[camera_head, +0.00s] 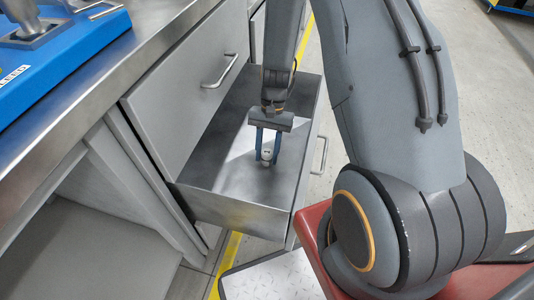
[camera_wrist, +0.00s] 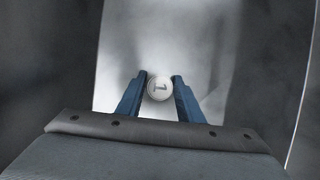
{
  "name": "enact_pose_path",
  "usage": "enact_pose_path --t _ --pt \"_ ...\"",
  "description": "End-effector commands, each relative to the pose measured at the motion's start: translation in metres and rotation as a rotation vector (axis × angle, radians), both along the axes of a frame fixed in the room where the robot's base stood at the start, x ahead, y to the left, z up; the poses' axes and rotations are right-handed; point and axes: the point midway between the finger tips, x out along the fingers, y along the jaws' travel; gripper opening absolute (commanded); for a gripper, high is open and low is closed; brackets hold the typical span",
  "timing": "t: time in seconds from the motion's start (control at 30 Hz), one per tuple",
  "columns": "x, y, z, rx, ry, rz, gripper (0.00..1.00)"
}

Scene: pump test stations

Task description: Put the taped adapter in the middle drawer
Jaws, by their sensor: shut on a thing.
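My gripper (camera_head: 266,157) points down into an open metal drawer (camera_head: 237,212). Its two blue fingers are shut on a small pale adapter (camera_head: 267,156), low inside the drawer. The open drawer is pulled out below a closed grey drawer front (camera_head: 185,105). No other item shows inside it.
The open drawer's handle (camera_head: 320,155) is on its right-hand front. The steel worktop (camera_head: 95,85) runs above at left, with a blue station base (camera_head: 65,60) on it. Bare drawer floor surrounds the adapter. Grey floor with a yellow line lies beyond.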

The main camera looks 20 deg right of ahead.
Motion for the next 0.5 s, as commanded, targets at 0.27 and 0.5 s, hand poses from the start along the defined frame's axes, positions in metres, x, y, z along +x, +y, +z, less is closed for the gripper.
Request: enact_pose_path --t 0.27,0.5 --pt "0.0001 -0.0003 -0.0020 0.000 0.000 0.000 0.43" --pt "0.0000 -0.0003 -0.0019 0.000 0.000 0.000 0.52"
